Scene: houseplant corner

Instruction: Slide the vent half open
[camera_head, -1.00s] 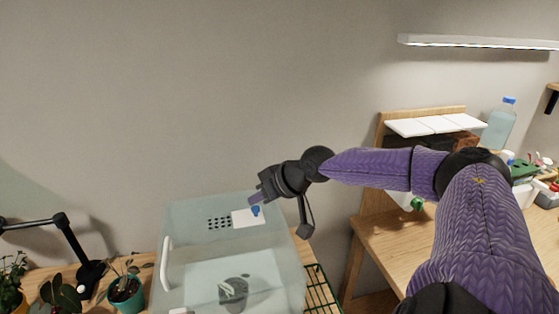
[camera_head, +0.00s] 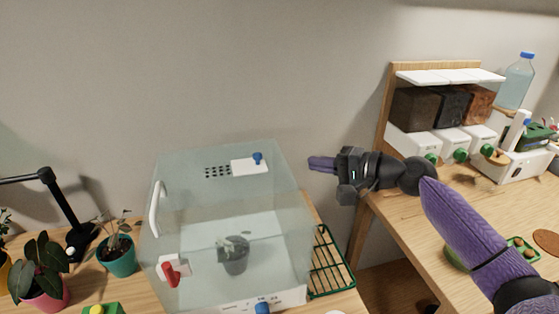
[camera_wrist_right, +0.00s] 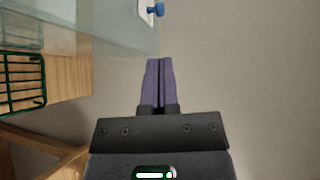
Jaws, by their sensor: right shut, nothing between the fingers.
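The clear propagation box (camera_head: 225,205) stands on the wooden table. On its top the vent has a white sliding plate (camera_head: 245,167) with a blue knob (camera_head: 258,158) at its right end. Several dark vent holes (camera_head: 217,172) show uncovered left of the plate; any under the plate are hidden. My right gripper (camera_head: 310,163) is shut and empty, right of the box and apart from the knob. In the right wrist view its purple fingers (camera_wrist_right: 158,64) are together, with the blue knob (camera_wrist_right: 156,9) ahead at the top. My left gripper is out of view.
A red-handled latch (camera_head: 172,271) and a white handle (camera_head: 154,208) are on the box. A green wire rack (camera_head: 328,262) lies right of it. Potted plants and a black lamp (camera_head: 68,215) stand left. Bins (camera_head: 415,110) stand on the right table.

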